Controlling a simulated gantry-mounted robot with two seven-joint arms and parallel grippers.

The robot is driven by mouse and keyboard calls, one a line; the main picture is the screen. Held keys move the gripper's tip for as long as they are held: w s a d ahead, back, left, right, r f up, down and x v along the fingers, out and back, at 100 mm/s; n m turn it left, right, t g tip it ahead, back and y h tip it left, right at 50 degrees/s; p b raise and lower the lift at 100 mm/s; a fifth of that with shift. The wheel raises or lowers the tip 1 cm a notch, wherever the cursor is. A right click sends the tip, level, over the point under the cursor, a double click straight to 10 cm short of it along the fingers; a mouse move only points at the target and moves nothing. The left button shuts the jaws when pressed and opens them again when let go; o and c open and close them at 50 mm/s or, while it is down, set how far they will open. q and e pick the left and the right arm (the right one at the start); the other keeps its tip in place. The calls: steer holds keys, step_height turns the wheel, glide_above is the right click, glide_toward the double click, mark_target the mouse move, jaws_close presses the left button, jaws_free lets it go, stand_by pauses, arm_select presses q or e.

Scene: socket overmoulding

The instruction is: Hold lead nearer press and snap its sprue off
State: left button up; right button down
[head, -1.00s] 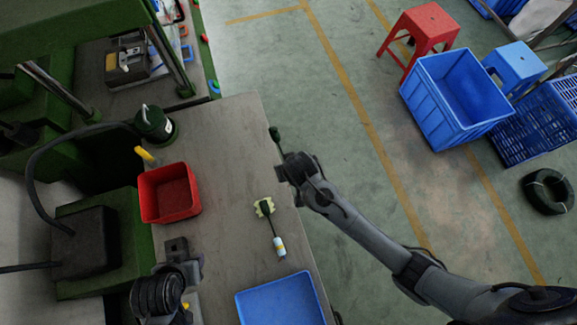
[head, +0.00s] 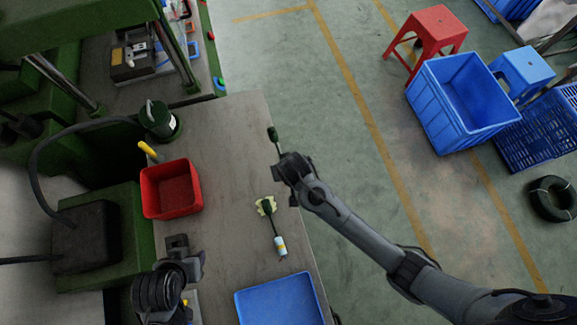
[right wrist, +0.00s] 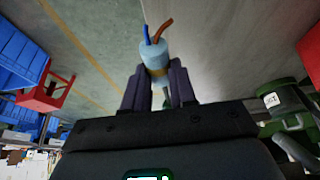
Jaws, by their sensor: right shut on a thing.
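My right gripper (head: 282,160) is shut on a lead. In the right wrist view the lead's pale blue sleeve (right wrist: 153,60), with blue and red wire ends, sits between the fingers (right wrist: 160,88). The lead's dark green head (head: 273,134) sticks out beyond the gripper near the table's right edge. Another lead lies on the table: its dark green head is on a pale yellow sprue (head: 262,202), and its cable runs to a white and blue sleeve (head: 281,246). My left gripper (head: 178,242) is over the table's left side; its fingers are unclear.
A red bin (head: 170,190) stands at the table's left, beside the green press (head: 115,235). A green canister (head: 160,120) and a yellow-handled tool (head: 148,150) are behind it. A blue tray (head: 279,300) is at the near edge.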

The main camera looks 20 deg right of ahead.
mark_target(259, 170)
steer(key=shift+w+a+f+b, duration=0.4)
steer(key=shift+w+a+f, duration=0.1)
steer(key=shift+a+f, duration=0.4)
steer(key=shift+w+a+f+b, duration=0.4)
steer(key=shift+w+a+f, duration=0.1)
steer(key=shift+a+f, duration=0.3)
arm_select(q)
steer(key=shift+f+b, duration=2)
steer(key=shift+f, duration=0.85)
arm_select(e)
steer(key=shift+w+a+f, duration=0.5)
steer(key=shift+a+f, duration=0.3)
steer(key=shift+f, duration=0.05)
steer(key=shift+w+a+f, duration=0.45)
steer(key=shift+a+f, duration=0.3)
steer(key=shift+f, duration=0.15)
steer(key=shift+w+a+f, duration=0.5)
steer(key=shift+a+f, duration=0.3)
steer(key=shift+f, duration=0.05)
arm_select(q)
steer(key=shift+r+p, duration=0.35)
arm_select(e)
steer(key=shift+f, duration=0.1)
arm_select(q)
steer(key=shift+o, duration=0.4)
